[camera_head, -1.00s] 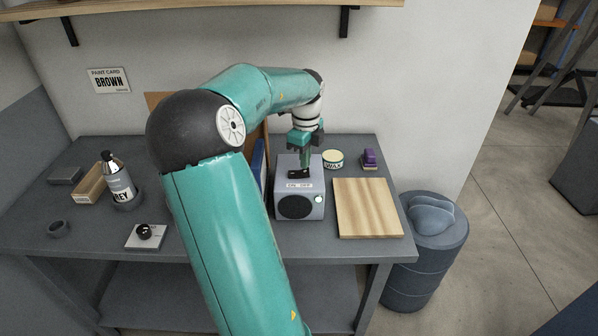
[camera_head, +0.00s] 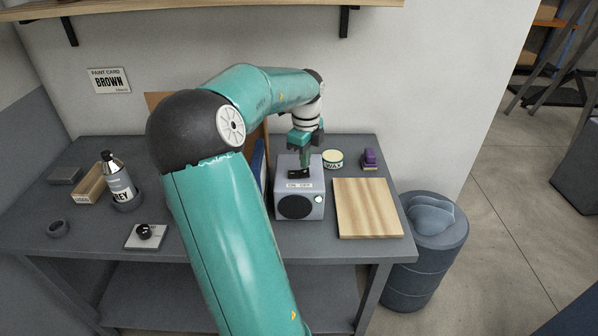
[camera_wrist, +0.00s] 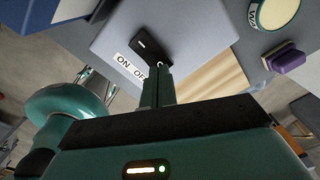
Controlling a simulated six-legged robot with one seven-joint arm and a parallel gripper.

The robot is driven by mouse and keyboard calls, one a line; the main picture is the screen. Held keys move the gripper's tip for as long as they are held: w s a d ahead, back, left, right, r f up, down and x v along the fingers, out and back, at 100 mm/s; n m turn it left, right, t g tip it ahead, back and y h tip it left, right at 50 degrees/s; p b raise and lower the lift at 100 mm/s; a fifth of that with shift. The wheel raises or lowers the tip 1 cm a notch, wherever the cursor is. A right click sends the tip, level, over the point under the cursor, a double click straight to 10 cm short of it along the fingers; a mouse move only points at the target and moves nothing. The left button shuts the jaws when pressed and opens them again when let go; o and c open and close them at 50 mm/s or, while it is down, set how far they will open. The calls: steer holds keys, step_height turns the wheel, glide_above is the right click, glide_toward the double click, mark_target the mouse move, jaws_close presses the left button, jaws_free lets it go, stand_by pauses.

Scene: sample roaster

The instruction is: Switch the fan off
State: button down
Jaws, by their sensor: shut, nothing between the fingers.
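The fan (camera_head: 296,207) is a grey box with a round dark grille on its front, standing on the workbench. A black switch (camera_head: 297,174) sits on its top, behind a white label (camera_head: 299,185) reading ON and OFF. The wrist view shows the switch (camera_wrist: 152,44) and the label (camera_wrist: 130,69) close up. My gripper (camera_head: 304,168) is shut and empty, pointing down at the fan's top. In the wrist view its fingertips (camera_wrist: 160,72) are at the switch's OFF-side end, seemingly touching or very near it. I cannot tell which way the switch is set.
A wooden board (camera_head: 367,208) lies right of the fan. A wax tin (camera_head: 333,159) and a purple-topped object (camera_head: 370,160) stand behind the board. A blue panel (camera_head: 258,165) stands close left of the fan. A bottle (camera_head: 120,185) and a knob plate (camera_head: 146,235) are further left.

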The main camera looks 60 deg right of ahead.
mark_target(305, 171)
steer(key=shift+f, duration=1.05)
stand_by(0.8)
steer(key=shift+r, duration=3.55)
